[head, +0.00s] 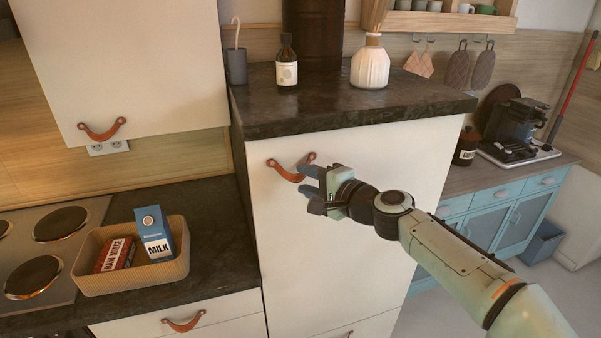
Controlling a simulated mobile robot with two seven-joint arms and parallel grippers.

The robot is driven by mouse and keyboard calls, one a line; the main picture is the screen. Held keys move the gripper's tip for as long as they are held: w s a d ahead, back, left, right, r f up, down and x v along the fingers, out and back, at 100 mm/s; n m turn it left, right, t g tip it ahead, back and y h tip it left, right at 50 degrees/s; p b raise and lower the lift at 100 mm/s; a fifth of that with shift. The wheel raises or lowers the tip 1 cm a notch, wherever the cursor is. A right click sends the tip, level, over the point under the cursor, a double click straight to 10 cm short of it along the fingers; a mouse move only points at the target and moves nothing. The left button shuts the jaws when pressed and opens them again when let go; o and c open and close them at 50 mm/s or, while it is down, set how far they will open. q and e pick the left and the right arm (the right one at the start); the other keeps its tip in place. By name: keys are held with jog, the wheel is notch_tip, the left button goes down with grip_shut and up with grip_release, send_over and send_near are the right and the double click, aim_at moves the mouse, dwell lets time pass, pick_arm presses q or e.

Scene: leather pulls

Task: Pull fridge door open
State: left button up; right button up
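The fridge door (330,240) is the tall cream panel under a dark stone top, and it looks shut. Its brown leather pull (286,174) hangs in a loop near the door's upper left. My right gripper (304,181) reaches in from the right, with its blue-grey fingers at the right part of the pull. The fingers look apart, one above the other. I cannot tell whether they touch the leather. My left gripper is not in view.
A dark counter at the left bears a wicker basket (88,283) with a milk carton (154,234) and a red box (115,255), beside a hob (40,245). A bottle (286,65) and white vase (370,66) stand on the fridge top (330,110). Blue cabinets (490,228) stand at right.

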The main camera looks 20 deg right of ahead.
jog(key=shift+x, duration=1.45)
grip_shut()
jog(key=shift+s, duration=0.15)
